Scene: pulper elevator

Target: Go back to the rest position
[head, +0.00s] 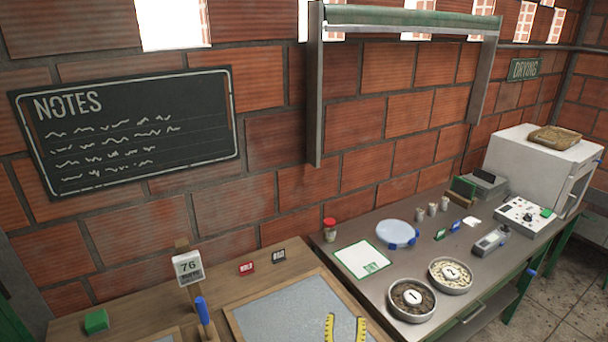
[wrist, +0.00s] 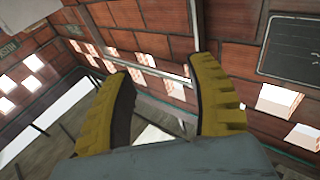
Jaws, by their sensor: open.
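My gripper (head: 345,328) shows at the bottom edge of the head view as two yellow toothed fingers, spread apart, over the grey panel of the wooden table. In the wrist view the two yellow fingers (wrist: 160,105) stand apart with nothing between them. The wrist view looks up toward the brick wall, a metal rail and bright openings. The rest of my arm is not visible in the head view.
A wooden table (head: 262,262) holds a "76" sign (head: 187,267), a blue-handled item (head: 202,310) and a green block (head: 96,321). The metal table (head: 335,222) holds two round dishes (head: 411,298), a blue-white disc (head: 397,233), small devices and a white oven (head: 530,160). A metal frame (head: 316,110) stands on the wall.

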